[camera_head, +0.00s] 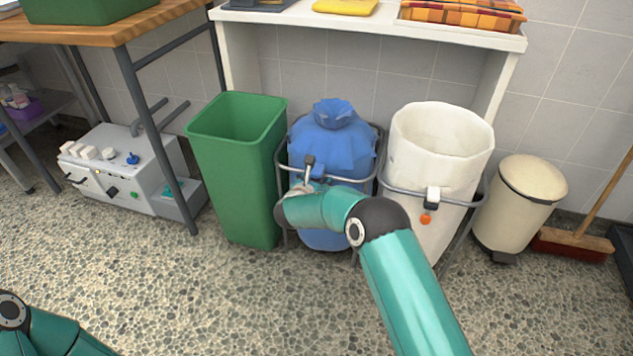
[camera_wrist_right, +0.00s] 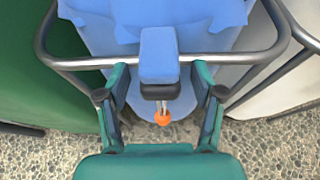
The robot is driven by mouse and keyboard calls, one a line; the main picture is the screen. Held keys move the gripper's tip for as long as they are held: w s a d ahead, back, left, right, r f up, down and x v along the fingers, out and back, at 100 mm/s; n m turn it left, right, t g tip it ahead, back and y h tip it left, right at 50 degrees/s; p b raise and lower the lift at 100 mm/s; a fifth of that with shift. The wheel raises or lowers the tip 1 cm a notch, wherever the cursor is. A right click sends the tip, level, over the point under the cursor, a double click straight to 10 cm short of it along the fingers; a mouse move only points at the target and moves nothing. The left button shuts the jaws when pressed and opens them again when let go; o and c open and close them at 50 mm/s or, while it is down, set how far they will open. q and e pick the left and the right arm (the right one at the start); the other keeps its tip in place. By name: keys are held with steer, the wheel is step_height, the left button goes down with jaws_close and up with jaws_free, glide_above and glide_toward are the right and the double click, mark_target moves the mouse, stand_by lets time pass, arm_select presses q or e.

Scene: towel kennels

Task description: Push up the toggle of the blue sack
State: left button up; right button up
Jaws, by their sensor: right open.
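The blue sack (camera_head: 335,153) hangs in a metal tube frame, its top bunched. In the right wrist view the sack (camera_wrist_right: 100,12) has a blue block at its front rail, and the toggle with an orange ball (camera_wrist_right: 163,117) hangs below the block's dark lower end. My right gripper (camera_wrist_right: 160,72) is open, one finger on each side of the block and toggle, with no clear contact. In the head view my right gripper (camera_head: 306,176) is at the sack's front, and the orange ball is hidden there. Part of my left arm shows at bottom left; its gripper is out of view.
A green bin (camera_head: 235,190) stands close left of the sack. A white sack (camera_head: 440,150) with its own orange-ball toggle (camera_head: 426,219) hangs close right. A cream pedal bin (camera_head: 520,210) and a broom (camera_head: 572,242) stand farther right. A white shelf (camera_head: 380,30) is above. The front floor is open.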

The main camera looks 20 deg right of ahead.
steer(key=shift+w+d, duration=0.1)
steer(key=shift+w, duration=0.05)
jaws_close()
stand_by(0.4)
